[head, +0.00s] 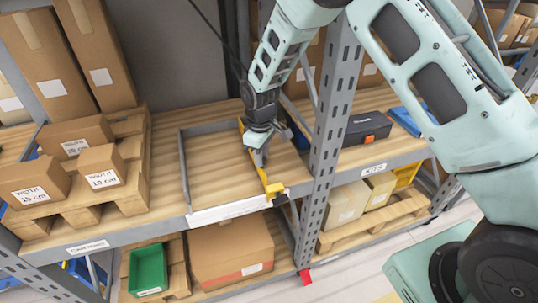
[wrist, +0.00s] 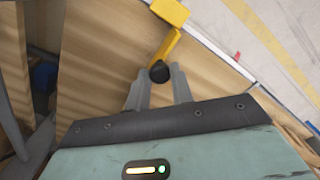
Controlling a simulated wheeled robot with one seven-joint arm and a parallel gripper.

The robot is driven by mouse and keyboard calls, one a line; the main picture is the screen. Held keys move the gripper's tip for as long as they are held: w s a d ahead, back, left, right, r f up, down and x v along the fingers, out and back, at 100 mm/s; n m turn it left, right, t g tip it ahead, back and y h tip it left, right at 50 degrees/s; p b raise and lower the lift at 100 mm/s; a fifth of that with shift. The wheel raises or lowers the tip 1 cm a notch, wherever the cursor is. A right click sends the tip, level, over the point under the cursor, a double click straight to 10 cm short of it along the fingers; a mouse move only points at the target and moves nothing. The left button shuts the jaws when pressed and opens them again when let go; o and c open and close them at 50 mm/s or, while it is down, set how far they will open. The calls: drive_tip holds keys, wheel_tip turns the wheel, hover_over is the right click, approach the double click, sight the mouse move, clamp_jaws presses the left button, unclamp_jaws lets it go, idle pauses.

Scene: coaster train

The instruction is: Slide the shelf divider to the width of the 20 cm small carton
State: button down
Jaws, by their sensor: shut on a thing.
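The shelf divider is a thin yellow upright (head: 269,183) standing on the wooden shelf, with its yellow front end at the shelf's front edge. In the wrist view its yellow end (wrist: 170,11) and a black knob (wrist: 160,72) show. My gripper (head: 260,158) is shut on the knob; its fingertips (wrist: 160,78) lie either side of it. Three small cartons sit on a pallet at the left: a rear one (head: 75,137), a right one (head: 102,167) and a front left one (head: 33,187).
A grey fixed side (head: 185,172) bounds the empty bay left of the divider. A white strip (head: 230,209) runs along its front. A grey post (head: 331,110) stands close right of the divider. A dark toolbox (head: 366,128) lies beyond it. The pallet (head: 135,180) is at the left.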

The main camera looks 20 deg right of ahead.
drive_tip(key=a, duration=0.2)
drive_tip(key=shift+a, duration=0.3)
drive_tip(key=c, duration=1.2)
unclamp_jaws()
drive_tip(key=shift+c, duration=0.2)
drive_tip(key=shift+r, duration=0.1)
wheel_tip(320, 180, up, 17)
drive_tip(key=b, duration=0.4)
drive_tip(key=shift+r, duration=0.15)
